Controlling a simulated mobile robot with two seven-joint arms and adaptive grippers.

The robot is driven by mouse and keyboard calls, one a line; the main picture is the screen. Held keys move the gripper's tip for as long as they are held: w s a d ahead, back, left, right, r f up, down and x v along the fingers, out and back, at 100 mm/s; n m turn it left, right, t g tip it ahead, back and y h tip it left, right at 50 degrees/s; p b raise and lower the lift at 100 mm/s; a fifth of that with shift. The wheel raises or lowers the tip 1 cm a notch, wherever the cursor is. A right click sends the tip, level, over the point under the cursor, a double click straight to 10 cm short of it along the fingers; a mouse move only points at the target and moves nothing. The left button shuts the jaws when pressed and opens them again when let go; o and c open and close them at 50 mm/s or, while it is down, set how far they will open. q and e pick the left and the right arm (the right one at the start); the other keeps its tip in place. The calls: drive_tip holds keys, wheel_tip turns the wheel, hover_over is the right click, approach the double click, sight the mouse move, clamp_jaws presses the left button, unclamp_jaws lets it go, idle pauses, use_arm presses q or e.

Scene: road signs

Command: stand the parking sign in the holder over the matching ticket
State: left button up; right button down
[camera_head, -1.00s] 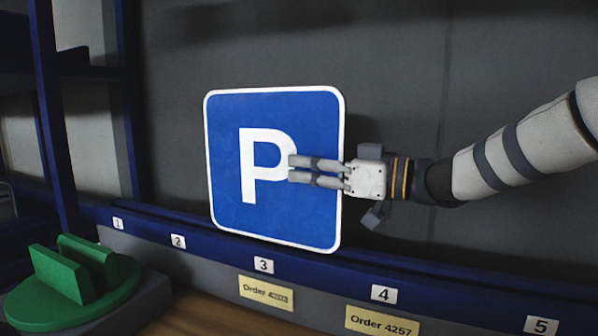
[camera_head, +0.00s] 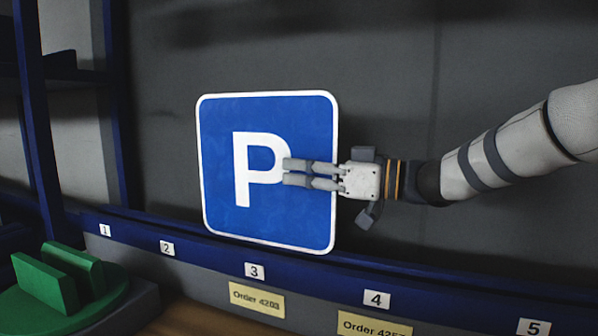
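The parking sign (camera_head: 218,210), a blue rounded square with a white border and white P, stands on the blue rail in front of the grey panel, above labels 2 to 4. My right gripper (camera_head: 284,172) comes from the right and lies across the sign's right edge, two grey fingers over its front face beside the P. Whether a finger is behind the sign is hidden. A green holder (camera_head: 45,284) with two upright walls and a slot between them stands at lower left, empty. A yellow ticket reading about Order 4203 (camera_head: 257,300) is under label 3. My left gripper is out of view.
A second ticket (camera_head: 374,325) is under label 4, cut by the lower edge. The blue rail (camera_head: 428,284) with number labels crosses the view. A blue rack post (camera_head: 35,125) stands at left. The panel (camera_head: 400,70) above the rail is bare.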

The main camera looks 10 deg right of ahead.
drive_tip(key=shift+f, duration=3.05)
drive_tip(key=c, duration=1.7)
unclamp_jaws()
drive_tip(key=shift+f, duration=0.1)
drive_tip(key=shift+d+f, duration=0.1)
drive_tip(key=v, duration=1.2)
drive_tip(key=shift+a, duration=0.2)
